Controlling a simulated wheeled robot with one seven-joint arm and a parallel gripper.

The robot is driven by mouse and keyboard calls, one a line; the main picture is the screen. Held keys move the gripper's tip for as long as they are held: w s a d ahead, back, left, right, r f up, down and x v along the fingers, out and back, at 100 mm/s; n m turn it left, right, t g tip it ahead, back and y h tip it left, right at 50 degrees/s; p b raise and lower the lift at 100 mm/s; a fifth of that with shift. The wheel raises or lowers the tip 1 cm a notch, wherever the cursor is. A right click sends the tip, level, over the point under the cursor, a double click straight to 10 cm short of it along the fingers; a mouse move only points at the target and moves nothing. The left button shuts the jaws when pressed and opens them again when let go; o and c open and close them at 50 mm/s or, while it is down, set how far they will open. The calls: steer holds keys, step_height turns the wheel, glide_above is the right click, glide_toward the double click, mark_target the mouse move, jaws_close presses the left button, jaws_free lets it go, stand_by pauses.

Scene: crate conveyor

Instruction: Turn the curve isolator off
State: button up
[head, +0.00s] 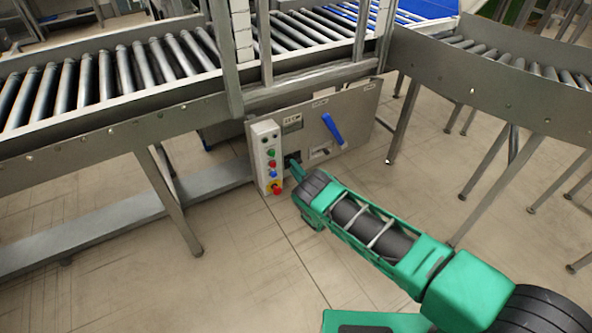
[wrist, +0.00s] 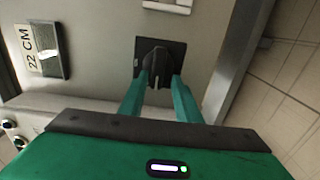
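A black rotary knob (wrist: 157,62) on a dark square plate shows in the wrist view, with a white mark pointing toward the bottom of the picture. No readable label marks it as the curve isolator. My gripper (wrist: 160,82) has its two green fingers on either side of the knob, with the tips seemingly against its sides. In the head view my gripper (head: 293,166) is at the lower left of the grey panel (head: 357,108), and it mostly hides the knob there.
A control box (head: 266,150) with coloured buttons and a red stop button stands just left of my gripper. The panel also carries a blue lever (head: 333,131), a small switch (head: 321,153) and a "22 CM" display (wrist: 43,50). Roller conveyors (head: 110,75) stand above and around; floor (head: 240,260) in front is clear.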

steer(key=shift+r, duration=0.1)
steer(key=shift+d, duration=0.1)
steer(key=v, duration=1)
steer(key=shift+s+d, duration=0.2)
steer(key=shift+s, duration=0.05)
stand_by(0.4)
